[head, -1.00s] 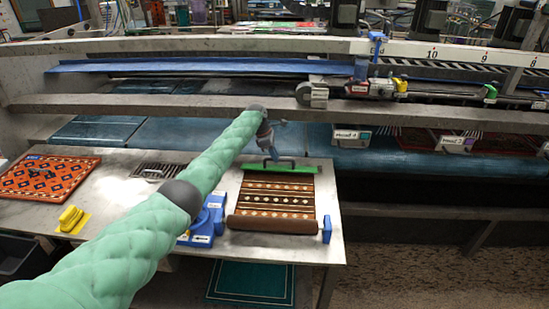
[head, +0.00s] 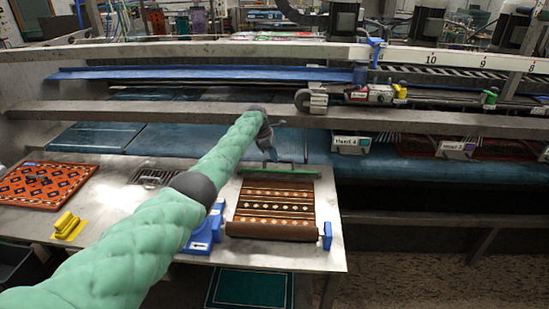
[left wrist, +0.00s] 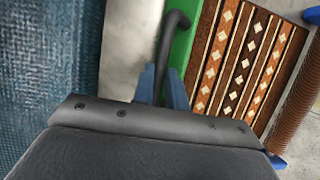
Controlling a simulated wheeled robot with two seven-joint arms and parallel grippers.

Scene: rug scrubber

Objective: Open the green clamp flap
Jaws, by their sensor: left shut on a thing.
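The green clamp flap (head: 303,171) lies along the far edge of a patterned brown rug (head: 275,205) on the steel table. In the head view it shows as a thin, nearly edge-on strip. Its dark handle (left wrist: 167,45) stands out from the flap, which also shows in the left wrist view (left wrist: 186,40). My left gripper (left wrist: 160,82) is shut on the handle, a blue finger on each side. In the head view the left gripper (head: 271,154) is at the far side of the flap. My right gripper is not in view.
A blue holder (head: 205,232) stands left of the rug and a blue block (head: 327,236) at its right. A red patterned rug (head: 42,184) and a yellow object (head: 67,224) lie on the left. A machine beam (head: 400,124) crosses behind my gripper.

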